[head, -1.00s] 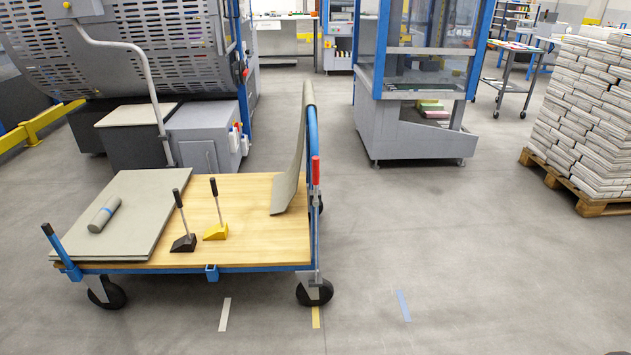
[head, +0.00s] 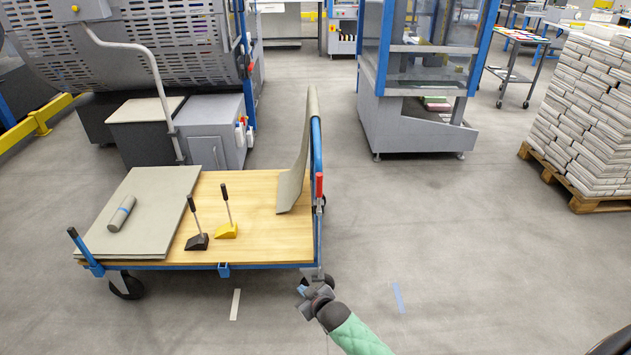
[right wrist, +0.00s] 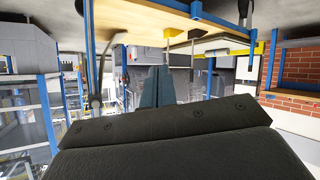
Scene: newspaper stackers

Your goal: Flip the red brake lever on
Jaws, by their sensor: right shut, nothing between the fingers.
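The red brake lever (head: 319,184) is a red grip on an upright rod at the right end of a blue-framed cart (head: 268,265). It stands upright beside the cart's blue end rail. My right gripper (head: 304,291) is low, near the cart's front right corner and below the lever's grip, overlapping the wheel there in the picture. It is shut and empty. In the right wrist view its dark fingers (right wrist: 156,88) are together, with the wooden cart deck above them. I cannot make out the red grip in that view. My left gripper is not in view.
The cart's deck carries grey sheets (head: 150,200) with a roll (head: 122,213), a black wedge (head: 197,242) and a yellow wedge (head: 227,231) with rods, and a curved grey board (head: 296,175). Open floor lies to the right, before a newspaper pallet (head: 560,180).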

